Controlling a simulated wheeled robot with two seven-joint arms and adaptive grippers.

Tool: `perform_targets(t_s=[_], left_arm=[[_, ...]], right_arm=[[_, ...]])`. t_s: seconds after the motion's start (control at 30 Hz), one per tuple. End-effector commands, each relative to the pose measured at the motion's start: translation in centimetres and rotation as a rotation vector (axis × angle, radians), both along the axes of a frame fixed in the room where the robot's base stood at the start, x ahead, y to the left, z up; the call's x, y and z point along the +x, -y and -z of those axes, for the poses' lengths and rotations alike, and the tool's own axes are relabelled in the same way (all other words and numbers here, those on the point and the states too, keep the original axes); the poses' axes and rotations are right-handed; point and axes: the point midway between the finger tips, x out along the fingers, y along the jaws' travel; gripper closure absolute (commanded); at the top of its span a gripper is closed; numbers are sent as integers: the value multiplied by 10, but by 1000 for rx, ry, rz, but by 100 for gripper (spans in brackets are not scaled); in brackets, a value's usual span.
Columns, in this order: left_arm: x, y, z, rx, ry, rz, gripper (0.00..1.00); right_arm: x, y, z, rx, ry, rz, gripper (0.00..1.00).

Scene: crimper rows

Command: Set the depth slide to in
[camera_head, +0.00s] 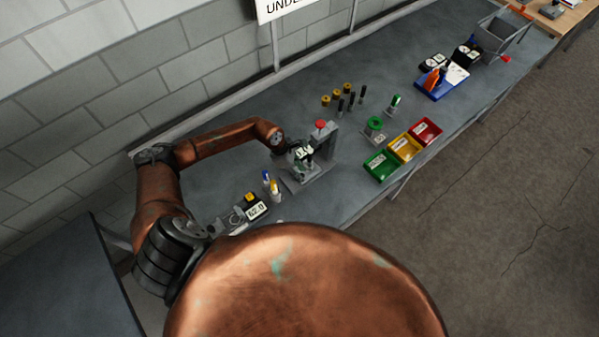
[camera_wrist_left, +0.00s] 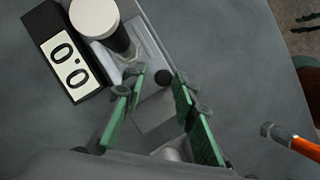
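In the head view my left gripper (camera_head: 303,160) is at the grey crimper stand (camera_head: 321,150), which has a red knob (camera_head: 320,125) on top. The gripper hides part of the stand. In the left wrist view the gripper's two green-padded fingers (camera_wrist_left: 159,84) are apart. A grey block (camera_wrist_left: 155,112) and a small black knob (camera_wrist_left: 163,77) show between them; I cannot tell whether the fingers touch either. I cannot tell for sure which part is the depth slide or its position. My right gripper is not in view.
Green (camera_head: 381,165), yellow (camera_head: 404,148) and red (camera_head: 427,131) bins line the bench's front edge. Several dark and yellow-topped pieces (camera_head: 348,96) stand behind them. A display (camera_head: 256,211) and small bottles (camera_head: 272,186) are left of the stand. An orange-handled tool (camera_wrist_left: 304,148) shows in the wrist view.

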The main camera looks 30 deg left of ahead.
Motion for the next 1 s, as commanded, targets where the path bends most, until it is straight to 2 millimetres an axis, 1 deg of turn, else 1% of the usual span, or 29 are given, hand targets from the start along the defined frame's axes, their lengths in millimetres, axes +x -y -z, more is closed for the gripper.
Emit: perform_targets(t_s=[0.3, 0.43, 0.57, 0.8, 1.0], left_arm=[[-2, 2, 1, -1, -4, 4, 68], [-3, -1, -6, -1, -3, 5, 68], [-5, -9, -26, 0, -2, 4, 68], [-10, -28, -73, 2, -1, 4, 68], [-13, -38, -100, 1, -1, 3, 68]], right_arm=[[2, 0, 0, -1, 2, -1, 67], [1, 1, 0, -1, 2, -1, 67], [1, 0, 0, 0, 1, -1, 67], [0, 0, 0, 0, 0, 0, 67], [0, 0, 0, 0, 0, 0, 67]])
